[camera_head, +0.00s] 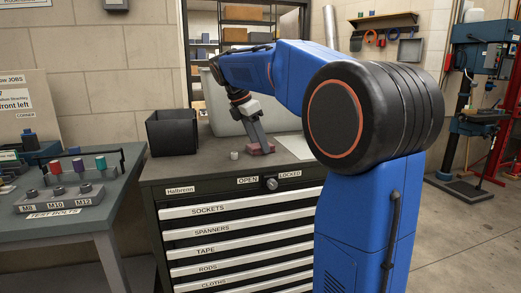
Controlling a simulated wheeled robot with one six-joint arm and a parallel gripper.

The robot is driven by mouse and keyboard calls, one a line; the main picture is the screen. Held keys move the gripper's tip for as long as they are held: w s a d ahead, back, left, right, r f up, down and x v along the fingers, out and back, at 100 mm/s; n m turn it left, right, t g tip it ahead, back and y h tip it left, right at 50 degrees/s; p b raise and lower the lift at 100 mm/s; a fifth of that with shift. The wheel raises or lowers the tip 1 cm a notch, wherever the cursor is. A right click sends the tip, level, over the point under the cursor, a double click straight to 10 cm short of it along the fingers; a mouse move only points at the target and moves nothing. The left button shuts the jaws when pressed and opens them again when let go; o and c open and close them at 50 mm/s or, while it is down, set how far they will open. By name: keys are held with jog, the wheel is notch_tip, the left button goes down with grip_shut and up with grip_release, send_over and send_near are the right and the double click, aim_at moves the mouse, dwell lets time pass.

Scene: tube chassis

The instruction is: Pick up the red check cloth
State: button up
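I cannot make out a red check cloth anywhere in this view. My gripper (261,149) points down at the top of the dark drawer cabinet (205,167), near its middle. Its fingertips are at or just above the cabinet top; I cannot tell if they touch it. A dull reddish patch shows at the fingers, too small to tell whether it is part of the gripper or something between them. The cabinet has drawers labelled sockets, spanners, tape, rods and cloths, and all the visible ones look shut.
A black open bin (172,133) stands at the cabinet's back left. A grey container (218,112) stands behind my arm, and a white sheet (296,146) lies to the right. A workbench (75,222) with test bolts is at left.

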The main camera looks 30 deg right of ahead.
aim_at(258, 145)
jog(key=shift+c, duration=0.8)
jog(key=shift+r, duration=0.1)
notch_tip(258, 145, up, 10)
jog(key=o, duration=0.3)
jog(key=shift+c, duration=1)
